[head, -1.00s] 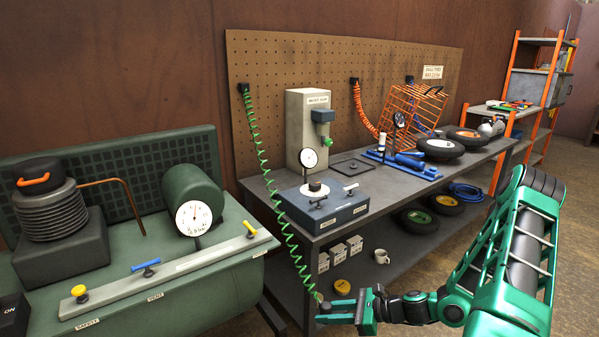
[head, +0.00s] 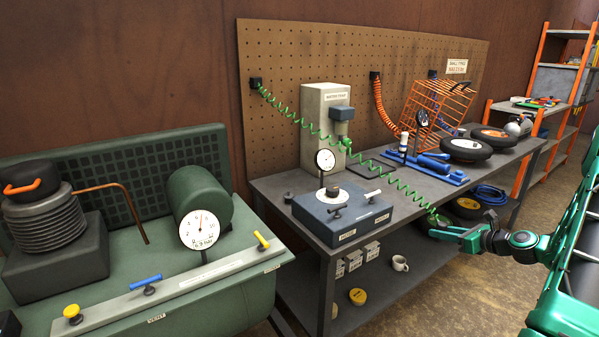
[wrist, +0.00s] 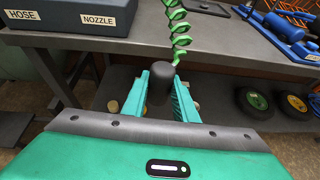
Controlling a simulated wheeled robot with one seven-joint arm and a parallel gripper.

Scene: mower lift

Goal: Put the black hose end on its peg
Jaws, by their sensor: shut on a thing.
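My gripper (head: 445,231) is shut on the black hose end (wrist: 160,86), a short dark cylinder standing between the two green fingers in the wrist view. The green coiled hose (head: 397,186) runs from it, across the bench front, up to a black mount (head: 255,83) on the pegboard. The gripper is in front of the bench edge, right of a blue-grey box (head: 345,222). The box also shows in the wrist view (wrist: 60,25), with labels HOSE and NOZZLE.
A gauge (head: 325,160) and a grey press (head: 325,120) stand on the bench (head: 290,185). Blue tools, an orange wire cage (head: 440,105) and wheels lie farther right. A green compressor (head: 195,205) stands left.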

